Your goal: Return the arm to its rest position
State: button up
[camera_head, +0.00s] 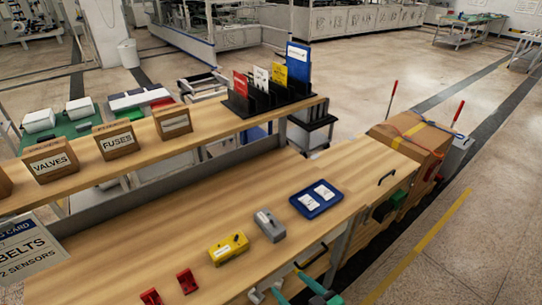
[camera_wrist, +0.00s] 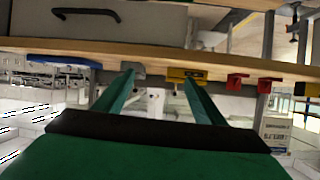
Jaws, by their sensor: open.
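My gripper (camera_head: 288,282) shows at the bottom of the head view, by the front edge of the wooden bench (camera_head: 130,262). Its green fingers also show in the wrist view (camera_wrist: 158,82), spread apart with nothing held between them. The wrist view looks upside down at the bench front. The bench edge (camera_wrist: 220,64) lies beyond the fingertips, with a gap that I cannot measure. Most of my arm is out of view.
On the bench are a blue tray (camera_head: 318,199) with two white packets, a grey block (camera_head: 269,225), a yellow block (camera_head: 228,248) and two red parts (camera_head: 187,281). A drawer handle (camera_wrist: 87,14) sticks out. A shelf (camera_head: 85,171) holds labelled boxes. Floor at right is open.

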jog(key=s+a+f+m+t+h, duration=0.1)
jog(key=s+f+m+h, duration=0.55)
jog(key=s+f, duration=0.5)
jog(key=s+a+r+t, duration=0.1)
jog(key=s+a+r, duration=0.1)
jog(key=s+r, duration=0.4)
jog(key=s+a+r+t, duration=0.2)
jog(key=s+r, duration=0.4)
jog(key=s, duration=0.4)
jog(key=shift+s+a+r+h, duration=0.3)
jog(key=shift+s+a+h, duration=0.05)
jog(key=shift+a, duration=0.25)
jog(key=shift+n, duration=0.25)
jog(key=shift+c, duration=0.6)
